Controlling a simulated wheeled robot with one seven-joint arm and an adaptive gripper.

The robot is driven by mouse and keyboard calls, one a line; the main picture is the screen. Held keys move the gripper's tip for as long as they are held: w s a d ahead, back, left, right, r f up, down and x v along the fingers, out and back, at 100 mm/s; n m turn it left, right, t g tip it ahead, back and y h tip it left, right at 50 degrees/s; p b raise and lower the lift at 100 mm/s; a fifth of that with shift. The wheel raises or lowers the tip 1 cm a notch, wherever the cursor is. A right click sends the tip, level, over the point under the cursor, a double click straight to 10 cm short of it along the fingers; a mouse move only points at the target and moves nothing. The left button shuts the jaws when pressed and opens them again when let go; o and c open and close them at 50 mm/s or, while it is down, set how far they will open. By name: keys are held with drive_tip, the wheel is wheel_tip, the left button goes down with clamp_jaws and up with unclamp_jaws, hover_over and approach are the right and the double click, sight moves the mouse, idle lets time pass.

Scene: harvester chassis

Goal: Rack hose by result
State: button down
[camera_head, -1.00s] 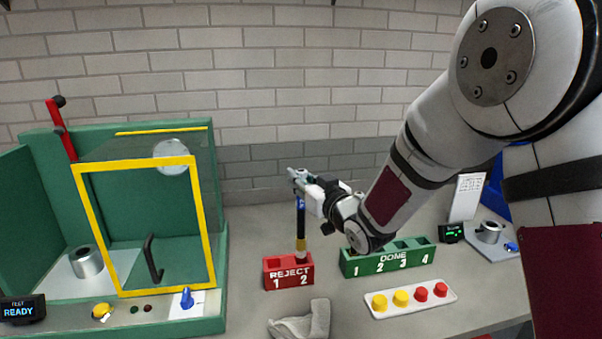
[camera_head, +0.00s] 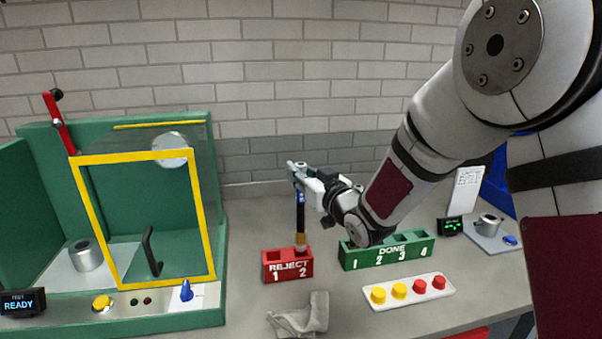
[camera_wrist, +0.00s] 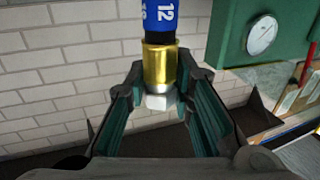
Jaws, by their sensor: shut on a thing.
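My gripper (camera_head: 296,170) is shut on the upper end of a short hose (camera_head: 300,210), which hangs upright. The hose is dark with a blue band and brass-coloured ends; in the wrist view the hose (camera_wrist: 159,22) shows a blue label reading 12, a gold ferrule and a hex nut between the fingers. Its lower end is at slot 2 of the red REJECT rack (camera_head: 288,267); I cannot tell how deep it sits. Slot 1 looks empty. The green DONE rack (camera_head: 388,252), numbered 1 to 4, stands to the right, partly behind my arm.
The green test rig (camera_head: 215,285) with a yellow-framed door (camera_head: 148,222) stands at left; its display (camera_head: 20,302) reads READY. A tray of yellow and red caps (camera_head: 410,290) and a grey cloth (camera_head: 300,316) lie in front. A metal cup (camera_head: 488,225) is at right.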

drive_tip(key=shift+f+b, duration=2.25)
drive_tip(key=shift+f, duration=1.4)
drive_tip(key=c, duration=1.3)
unclamp_jaws()
drive_tip(key=v, duration=1.2)
